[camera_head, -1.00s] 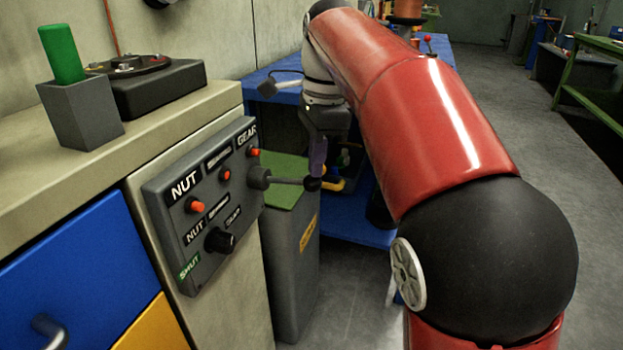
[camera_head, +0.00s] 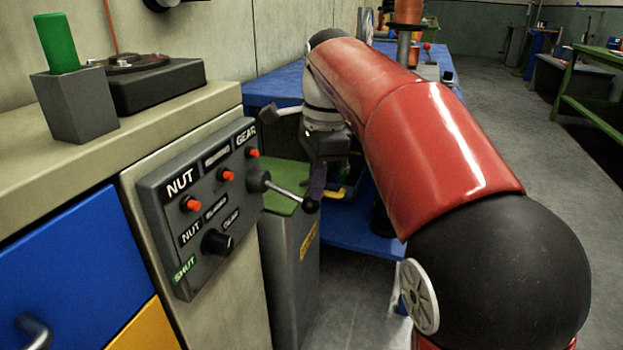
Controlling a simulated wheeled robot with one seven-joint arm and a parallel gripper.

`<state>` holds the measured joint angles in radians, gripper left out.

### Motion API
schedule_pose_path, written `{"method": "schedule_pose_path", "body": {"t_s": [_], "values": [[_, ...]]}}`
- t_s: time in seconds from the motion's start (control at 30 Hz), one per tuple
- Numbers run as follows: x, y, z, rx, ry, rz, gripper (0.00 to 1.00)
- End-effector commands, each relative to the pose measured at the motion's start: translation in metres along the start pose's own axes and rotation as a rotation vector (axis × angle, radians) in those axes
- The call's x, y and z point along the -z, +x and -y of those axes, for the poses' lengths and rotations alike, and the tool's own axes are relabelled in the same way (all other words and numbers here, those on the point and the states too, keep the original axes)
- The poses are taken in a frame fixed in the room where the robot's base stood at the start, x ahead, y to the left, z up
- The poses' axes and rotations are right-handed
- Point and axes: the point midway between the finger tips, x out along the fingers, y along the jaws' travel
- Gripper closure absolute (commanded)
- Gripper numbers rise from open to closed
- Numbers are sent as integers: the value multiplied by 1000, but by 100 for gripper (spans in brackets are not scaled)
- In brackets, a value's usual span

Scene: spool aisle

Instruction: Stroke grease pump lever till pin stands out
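A lever (camera_head: 286,191) with a black ball knob (camera_head: 310,206) juts from the right edge of a dark grey control panel (camera_head: 205,262) and slopes down to the right. My gripper (camera_head: 317,188) is at the knob, with one purple finger pointing down just above or beside it. I cannot tell whether the finger touches the knob, or whether the gripper is open or shut; my wrist and arm hide the other finger. The panel has several labels, among them NUT, GEAR and a green SHUT, plus three red-orange buttons (camera_head: 191,204) and a black rotary knob (camera_head: 216,242). I cannot make out which part is the pin.
A grey bin with a green top (camera_head: 290,262) stands below the lever. A blue bench (camera_head: 270,92) is behind my wrist. A green cylinder in a grey block (camera_head: 76,108) and a black device (camera_head: 152,85) sit on the counter.

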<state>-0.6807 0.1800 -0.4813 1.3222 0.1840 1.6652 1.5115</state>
Motion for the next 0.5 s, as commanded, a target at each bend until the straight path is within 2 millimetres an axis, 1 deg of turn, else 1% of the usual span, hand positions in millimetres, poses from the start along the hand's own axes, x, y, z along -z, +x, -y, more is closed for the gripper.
{"method": "schedule_pose_path", "body": {"t_s": [0.23, 0.3, 0.5], "values": [[27, -16, 0, -2, 6, -1, 100], [29, -14, 0, -2, 3, -1, 100], [29, -12, 0, -1, 1, -1, 100]]}}
